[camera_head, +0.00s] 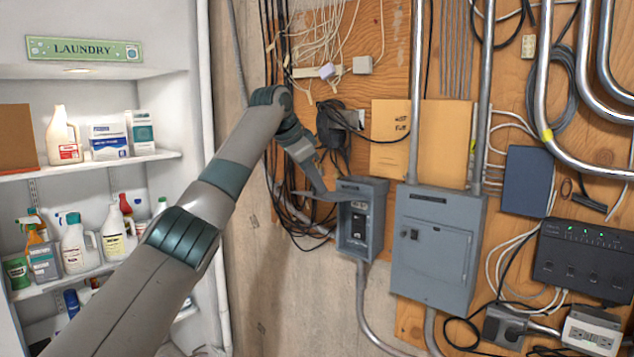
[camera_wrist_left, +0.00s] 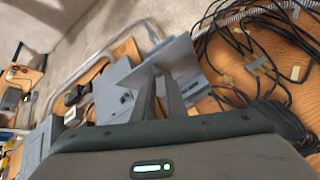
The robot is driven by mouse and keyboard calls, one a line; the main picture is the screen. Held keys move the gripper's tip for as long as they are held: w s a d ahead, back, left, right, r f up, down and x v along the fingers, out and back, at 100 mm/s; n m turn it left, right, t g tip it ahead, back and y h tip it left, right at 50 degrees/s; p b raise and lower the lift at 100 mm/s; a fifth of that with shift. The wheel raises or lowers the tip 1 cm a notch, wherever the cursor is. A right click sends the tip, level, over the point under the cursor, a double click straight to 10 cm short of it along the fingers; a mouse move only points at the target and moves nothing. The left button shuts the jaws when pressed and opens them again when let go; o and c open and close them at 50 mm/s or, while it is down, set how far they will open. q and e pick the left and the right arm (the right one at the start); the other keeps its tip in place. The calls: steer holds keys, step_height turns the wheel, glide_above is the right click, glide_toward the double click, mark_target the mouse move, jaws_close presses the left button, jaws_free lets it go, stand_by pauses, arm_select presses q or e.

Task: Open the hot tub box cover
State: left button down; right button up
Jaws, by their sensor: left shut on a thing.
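The hot tub box (camera_head: 376,228) is the small grey metal box on the wall, left of a larger grey panel. Its front is uncovered, and a dark switch or breaker unit shows inside. A thin grey flap, seemingly its cover (camera_head: 329,197), sticks out from the box's upper left, seen nearly edge-on. My left gripper (camera_head: 317,185) reaches it from above and is shut on it. In the left wrist view, the two fingers (camera_wrist_left: 160,92) meet the grey cover (camera_wrist_left: 178,62). The exact grip and the hinge are hard to make out. My right gripper is not in view.
A large closed grey panel (camera_head: 434,245) stands just right of the box. Metal conduits (camera_head: 417,95) run above and below. Loose black cables (camera_head: 290,200) hang left, close behind my left gripper. Shelves with bottles (camera_head: 85,160) fill the far left.

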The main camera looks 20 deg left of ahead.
arm_select(q)
steer(key=c, duration=1.8)
jaws_free()
steer(key=shift+w+a+f, duration=0.1)
steer(key=shift+a+f, duration=0.1)
steer(key=shift+a, duration=0.05)
steer(key=shift+w+a+f, duration=0.2)
steer(key=shift+w+a, duration=0.05)
steer(key=shift+w, duration=0.05)
steer(key=shift+s+d+r, duration=0.2)
steer(key=shift+d, duration=0.1)
steer(key=shift+a+r, duration=0.1)
steer(key=shift+s+a+r+b, duration=0.2)
steer(key=shift+s+r+b, duration=0.15)
steer(key=shift+r+b, duration=0.2)
steer(key=b+v, duration=0.4)
steer(key=v, duration=1.1)
steer(key=shift+s+r, duration=0.3)
